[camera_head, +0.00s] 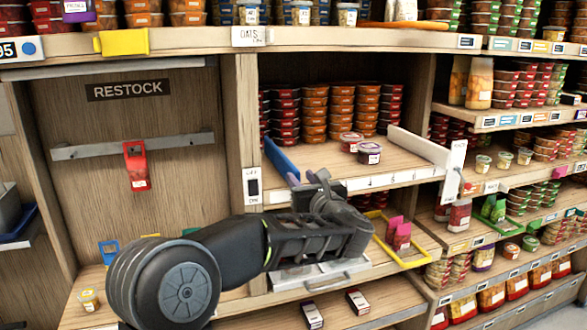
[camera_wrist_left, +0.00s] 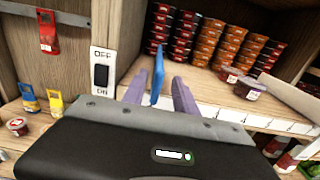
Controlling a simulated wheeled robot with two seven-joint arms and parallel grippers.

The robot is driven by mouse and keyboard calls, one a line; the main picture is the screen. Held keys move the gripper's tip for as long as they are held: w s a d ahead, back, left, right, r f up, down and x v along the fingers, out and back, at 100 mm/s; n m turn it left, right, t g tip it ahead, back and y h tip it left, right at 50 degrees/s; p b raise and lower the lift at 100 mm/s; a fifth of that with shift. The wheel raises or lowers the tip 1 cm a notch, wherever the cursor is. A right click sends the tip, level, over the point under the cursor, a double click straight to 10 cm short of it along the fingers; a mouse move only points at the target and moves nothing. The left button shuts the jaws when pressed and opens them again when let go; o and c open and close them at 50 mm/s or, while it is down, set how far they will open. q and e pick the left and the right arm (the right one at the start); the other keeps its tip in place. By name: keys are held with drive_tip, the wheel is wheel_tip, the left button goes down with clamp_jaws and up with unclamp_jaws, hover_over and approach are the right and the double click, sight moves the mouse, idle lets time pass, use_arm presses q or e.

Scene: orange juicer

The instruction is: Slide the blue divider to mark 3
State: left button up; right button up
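The blue divider (camera_head: 281,158) stands upright at the left end of the middle shelf and also shows in the left wrist view (camera_wrist_left: 157,80). My left gripper (camera_head: 308,182) is just in front of the shelf edge, near the divider's front end. In the left wrist view its two purple fingers (camera_wrist_left: 160,90) are apart, one on each side of the divider, with gaps showing between. The white label strip (camera_head: 385,180) runs along the shelf front; its marks are too small to read surely, and my gripper hides its left part. My right gripper is not in view.
An off/on switch (camera_head: 253,186) is on the post left of the divider. Stacked tubs (camera_head: 340,110) fill the shelf's back, and two loose tubs (camera_head: 369,153) stand nearer the front. A white divider (camera_head: 415,147) closes the right side.

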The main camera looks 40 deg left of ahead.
sight(293, 169)
use_arm(q)
drive_tip(key=p+x, duration=0.2)
drive_tip(key=x, duration=0.3)
drive_tip(key=shift+a+r, duration=0.1)
drive_tip(key=shift+a, duration=0.05)
drive_tip(key=shift+w+a, duration=0.4)
drive_tip(key=shift+a, duration=0.1)
clamp_jaws()
idle(0.9)
